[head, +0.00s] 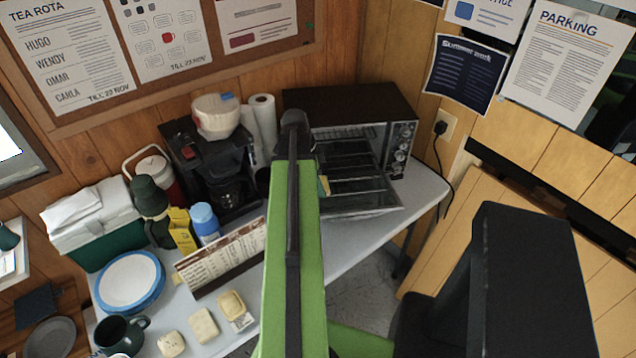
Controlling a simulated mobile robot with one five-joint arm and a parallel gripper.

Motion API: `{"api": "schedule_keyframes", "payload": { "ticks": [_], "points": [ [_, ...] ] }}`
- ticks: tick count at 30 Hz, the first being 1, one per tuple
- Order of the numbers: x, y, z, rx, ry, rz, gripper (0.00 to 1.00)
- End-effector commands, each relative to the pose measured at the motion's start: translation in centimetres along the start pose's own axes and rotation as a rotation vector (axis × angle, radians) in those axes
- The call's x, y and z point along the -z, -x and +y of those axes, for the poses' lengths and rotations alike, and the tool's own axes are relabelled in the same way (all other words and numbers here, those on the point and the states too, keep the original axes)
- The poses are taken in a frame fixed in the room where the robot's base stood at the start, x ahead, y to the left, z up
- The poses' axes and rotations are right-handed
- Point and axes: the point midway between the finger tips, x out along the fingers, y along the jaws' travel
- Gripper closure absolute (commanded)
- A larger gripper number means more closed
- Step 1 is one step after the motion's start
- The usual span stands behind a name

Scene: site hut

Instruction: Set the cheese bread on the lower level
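A toaster oven (352,108) stands at the back right of the table with its door (365,197) folded down open. Dark racks (345,152) show inside on more than one level. A small tan-yellow piece (324,186) shows at the right edge of my arm, in front of the oven opening. It may be the cheese bread, but most of it is hidden and I cannot tell whether it is held. My green arm reaches up in front of the oven's left side. My gripper is hidden behind it.
Pale food pieces (204,325) lie at the table's front, left of my arm, near a printed board (222,258). Blue-rimmed plates (129,282), a dark mug (121,334), a cool box (95,225) and a coffee machine (212,165) fill the left. The table's right end is clear.

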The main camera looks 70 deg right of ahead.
Motion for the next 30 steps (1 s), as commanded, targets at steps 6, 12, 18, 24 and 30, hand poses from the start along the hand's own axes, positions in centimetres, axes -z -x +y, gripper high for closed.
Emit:
{"api": "schedule_keyframes", "payload": {
  "ticks": [6,12,18,24,30],
  "points": [
    [0.0,0.0,0.0,0.0,0.001,0.0,0.05],
    [-0.1,0.0,0.0,0.0,0.001,0.0,0.05],
    [0.1,0.8,0.0,0.0,0.001,0.0,0.05],
    [0.2,4.0,0.0,0.001,0.002,0.0,0.05],
    [0.3,8.7,0.0,0.001,0.002,0.0,0.05]
  ]
}}
